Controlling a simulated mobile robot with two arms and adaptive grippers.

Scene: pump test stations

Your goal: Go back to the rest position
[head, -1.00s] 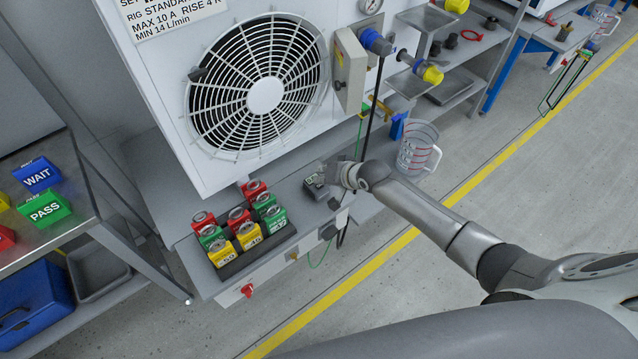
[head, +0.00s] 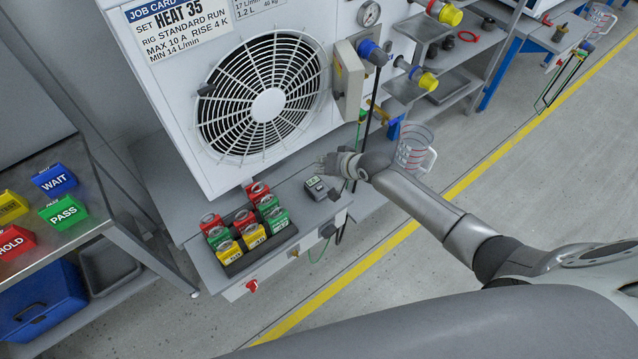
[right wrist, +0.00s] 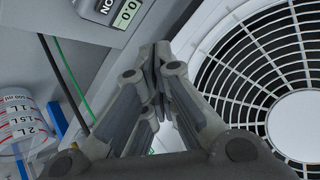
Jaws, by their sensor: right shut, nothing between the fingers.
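My right gripper (head: 330,164) is shut and empty over the grey bench ledge, in front of the white unit with the round fan grille (head: 262,98). In the right wrist view its closed fingers (right wrist: 155,55) point up the picture, with the fan grille (right wrist: 265,85) to their right. A small grey meter (head: 318,188) with a display lies on the ledge just below the gripper in the head view. The meter (right wrist: 118,14) also shows at the top of the right wrist view. My left gripper is not in view.
A tray of red, green and yellow tagged blocks (head: 246,228) stands on the ledge. A clear measuring jug (head: 412,147) stands right of my right arm. A black hose (head: 372,110) hangs by the unit. A side table (head: 100,218) holds coloured signs. Floor at right is clear.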

